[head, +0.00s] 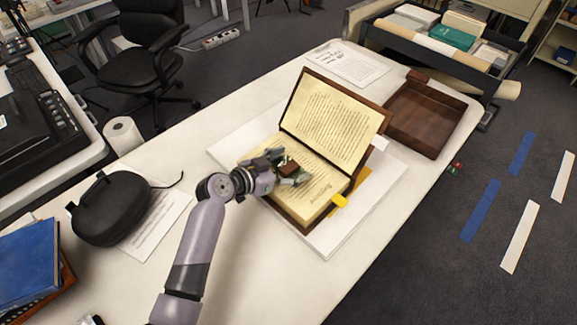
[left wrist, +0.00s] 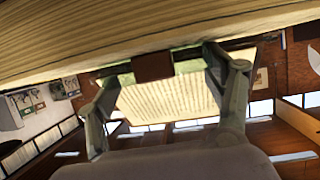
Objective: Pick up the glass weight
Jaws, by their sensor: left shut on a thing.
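The glass weight (head: 288,168) shows as a small dark brown block with greenish clear edges, over the left page of the open book (head: 330,125). My left gripper (head: 290,166) reaches in from the left and is shut on it, a finger on either side. In the left wrist view, the weight (left wrist: 187,67) is a greenish clear slab with a brown block, between the fingertips of my left gripper (left wrist: 162,68). Whether it touches the page is hard to tell. My right gripper is not in view.
The book lies on a white board (head: 327,246) on the long table (head: 240,290). A yellow tab (head: 340,201) sticks out at its edge. A brown wooden tray (head: 425,118) stands behind right.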

